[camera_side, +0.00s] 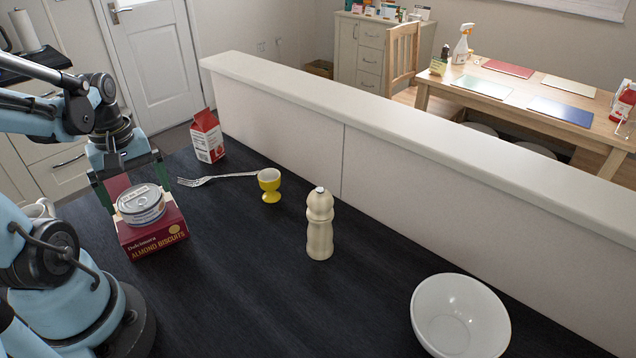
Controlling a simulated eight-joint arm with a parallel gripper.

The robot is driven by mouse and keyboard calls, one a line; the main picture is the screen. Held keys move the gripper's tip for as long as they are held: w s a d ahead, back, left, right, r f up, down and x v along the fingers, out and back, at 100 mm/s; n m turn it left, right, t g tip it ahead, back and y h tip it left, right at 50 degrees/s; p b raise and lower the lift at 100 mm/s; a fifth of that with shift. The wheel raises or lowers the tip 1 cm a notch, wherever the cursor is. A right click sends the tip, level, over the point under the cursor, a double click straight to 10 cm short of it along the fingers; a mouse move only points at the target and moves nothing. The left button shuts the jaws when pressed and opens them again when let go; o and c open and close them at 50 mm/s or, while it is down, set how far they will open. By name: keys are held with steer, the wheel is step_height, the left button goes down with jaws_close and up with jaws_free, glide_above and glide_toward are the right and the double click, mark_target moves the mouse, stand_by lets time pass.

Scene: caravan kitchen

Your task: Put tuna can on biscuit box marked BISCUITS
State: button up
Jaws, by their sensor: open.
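The tuna can (141,206), a short silver tin with a pale label, sits upright on top of the biscuit box (156,240). The box is dark red, lies flat on the dark counter at the left, and reads "ALMOND BISCUITS". My gripper (131,196) is open, pointing down over the box, with one finger on each side of the can. I cannot tell whether either finger touches the can. The can's far side and part of the box's back are hidden.
A fork (216,179), a yellow egg cup (270,186), a red-and-white carton (207,136) and a cream pepper mill (320,224) stand or lie to the right of the box. A white bowl (459,312) is at the front right. A low wall (420,170) borders the counter behind. The middle front is clear.

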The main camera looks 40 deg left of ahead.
mark_target(140, 199)
step_height(140, 199, up, 9)
steer(key=w+d+f+m+t, duration=0.3)
steer(key=w+d+m+t, duration=0.4)
steer(key=w+d+m, duration=0.5)
steer(key=d+m, duration=0.4)
steer(key=shift+w+d, duration=0.15)
steer(key=shift+d, duration=0.05)
